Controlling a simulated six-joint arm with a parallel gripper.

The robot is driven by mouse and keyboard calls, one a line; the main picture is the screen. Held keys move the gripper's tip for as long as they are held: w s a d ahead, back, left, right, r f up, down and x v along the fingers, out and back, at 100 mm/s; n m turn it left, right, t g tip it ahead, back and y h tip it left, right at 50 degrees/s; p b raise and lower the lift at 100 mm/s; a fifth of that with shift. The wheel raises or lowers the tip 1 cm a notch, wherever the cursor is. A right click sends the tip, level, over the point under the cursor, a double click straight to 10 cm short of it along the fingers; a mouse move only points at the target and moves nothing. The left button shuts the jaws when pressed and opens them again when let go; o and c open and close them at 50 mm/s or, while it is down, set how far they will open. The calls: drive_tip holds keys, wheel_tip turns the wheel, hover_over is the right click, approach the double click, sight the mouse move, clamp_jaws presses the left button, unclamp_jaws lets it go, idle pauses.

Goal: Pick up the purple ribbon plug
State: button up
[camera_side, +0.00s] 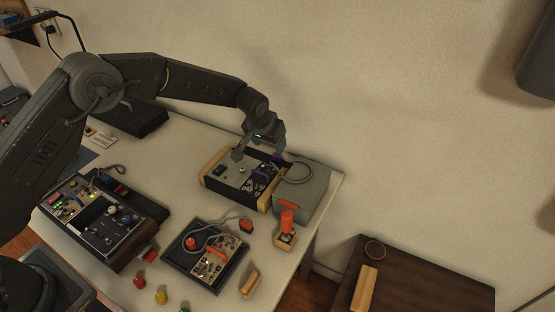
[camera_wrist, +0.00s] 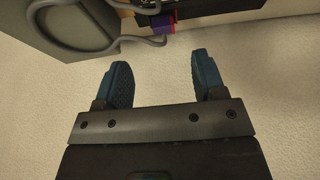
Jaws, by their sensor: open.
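The purple ribbon plug (camera_wrist: 163,22) shows at the top of the wrist view, purple with a red side, by the edge of a device. A grey cable runs from it to the left. My gripper (camera_wrist: 164,78) is open and empty, its two blue fingers apart, with the plug beyond the fingertips and not between them. In the side view my gripper (camera_side: 259,151) hangs over the back part of a wood-sided panel device (camera_side: 229,175). Purple shows near its right finger and on the panel, but I cannot tell clearly which is the plug.
A grey box (camera_side: 305,188) with a cable loop on it stands right of the panel device. It also shows in the wrist view (camera_wrist: 75,28). An orange-handled item (camera_side: 287,222), a black tray (camera_side: 180,258) and a control console (camera_side: 120,225) stand nearer the front.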

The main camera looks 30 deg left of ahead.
sight(276, 157)
drive_tip(key=x, duration=0.9)
drive_tip(key=shift+w+a+f, duration=0.15)
drive_tip(key=shift+w, duration=0.2)
drive_tip(key=c, duration=0.9)
